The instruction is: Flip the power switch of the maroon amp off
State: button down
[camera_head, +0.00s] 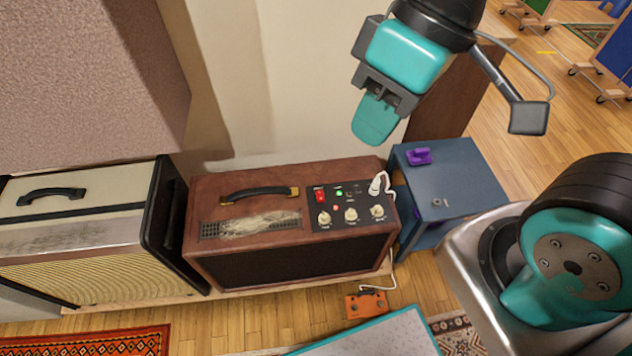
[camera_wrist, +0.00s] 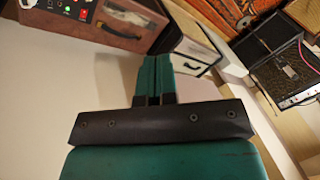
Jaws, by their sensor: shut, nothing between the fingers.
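The maroon amp (camera_head: 240,187) stands against the wall, with a black handle and a black control panel on its top right. The red power switch (camera_head: 319,194) is on that panel, beside a lit green light (camera_head: 340,193) and above a row of cream knobs. My gripper (camera_head: 370,128) is shut and empty, in the air above and behind the panel, apart from it. In the wrist view, the shut fingers (camera_wrist: 155,68) point toward the amp's side of the scene. The maroon amp (camera_wrist: 148,12) and the red switch (camera_wrist: 82,13) are at the upper left there.
A cream amp (camera_head: 70,235) stands close on the left. A blue cabinet (camera_head: 455,175) with a purple object (camera_head: 419,156) is on the right. A white cable plug (camera_head: 377,184) rises from the panel's right. An orange pedal (camera_head: 366,304) lies on the floor in front.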

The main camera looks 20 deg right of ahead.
jog(key=w+d+f+m+h+b, duration=0.1)
jog(key=w+f+m+h+b, duration=0.1)
jog(key=w+f+m+b, duration=1.3)
jog(key=m+g+h+b, duration=0.1)
jog(key=m+h+b, duration=0.1)
jog(key=m+b, duration=0.9)
send_over(320, 198)
jog(key=w+p, duration=0.1)
jog(key=w, duration=0.1)
notch_tip(320, 198, down, 23)
jog(key=shift+d+f+m, duration=0.2)
jog(key=shift+f+m, duration=0.25)
jog(key=shift+m, duration=0.15)
jog(key=f+b, duration=0.1)
jog(key=f, duration=0.3)
jog(key=s+f+b, duration=0.1)
jog(key=f, duration=0.4)
jog(key=f+b, duration=0.2)
jog(key=f, duration=0.3)
jog(key=shift+s+a, duration=0.2)
jog(key=shift+s, duration=0.1)
